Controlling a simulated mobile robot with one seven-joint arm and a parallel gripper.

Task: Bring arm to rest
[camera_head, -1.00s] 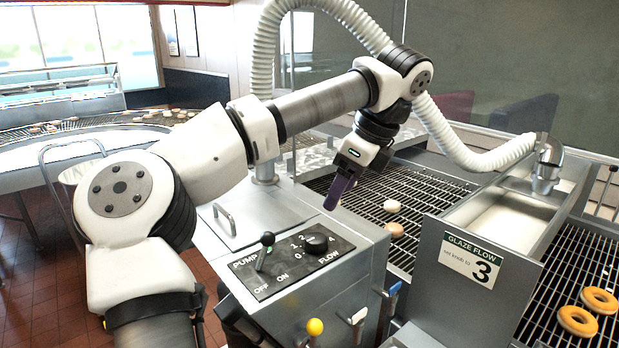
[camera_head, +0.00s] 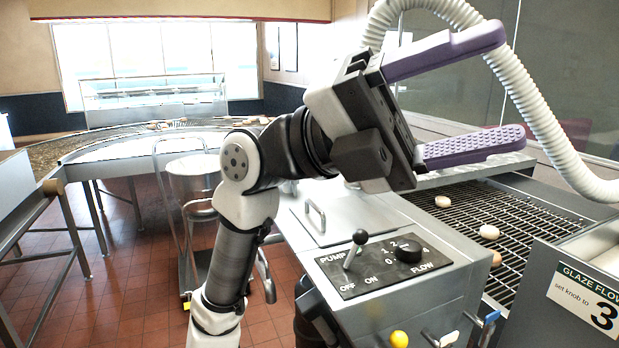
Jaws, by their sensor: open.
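My gripper (camera_head: 486,100) is raised in the upper right middle of the head view. Its two purple fingers are spread wide apart with nothing between them, and they point to the right. My arm folds up from the bottom left of the control box. The gripper is above and apart from the control panel (camera_head: 340,283). The pump lever (camera_head: 355,250) stands tilted on the panel. The black flow knob (camera_head: 408,251) is to its right.
The grey control box (camera_head: 440,310) has a yellow-topped knob (camera_head: 399,339) at its front. Wire conveyor (camera_head: 470,225) carries several doughnuts at right. A white hose (camera_head: 535,110) arches behind the gripper. A bin (camera_head: 195,180) stands at left. Red tiled floor (camera_head: 120,290) is clear.

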